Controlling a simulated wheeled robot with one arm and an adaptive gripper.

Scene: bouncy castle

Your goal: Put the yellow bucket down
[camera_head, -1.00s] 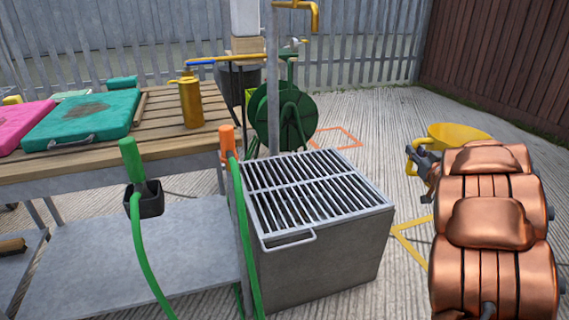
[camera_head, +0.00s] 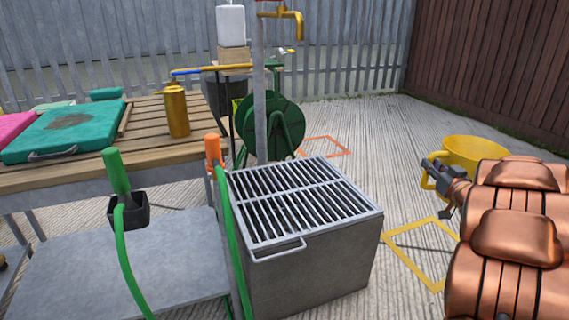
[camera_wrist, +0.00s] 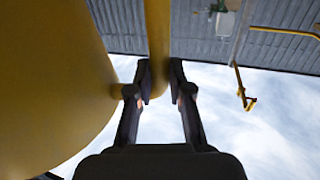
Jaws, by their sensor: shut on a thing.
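The yellow bucket (camera_head: 474,152) is at the right in the head view, partly hidden behind my copper-coloured arm. My gripper (camera_head: 430,172) is at its left side, shut on the bucket's handle. In the wrist view the bucket's wall (camera_wrist: 50,80) fills the left side. The yellow handle (camera_wrist: 157,45) runs between the two dark fingertips of my gripper (camera_wrist: 158,80). The bucket looks upright. Its base is hidden by my arm, so its height above the ground cannot be told.
A yellow outlined square (camera_head: 425,250) and an orange one (camera_head: 323,146) mark the ribbed concrete. A grated metal box (camera_head: 310,265) stands left of the yellow square. A slatted table (camera_head: 150,140) with boards and a yellow bottle (camera_head: 176,111) is at the left. Brown fence (camera_head: 490,70) closes the right side.

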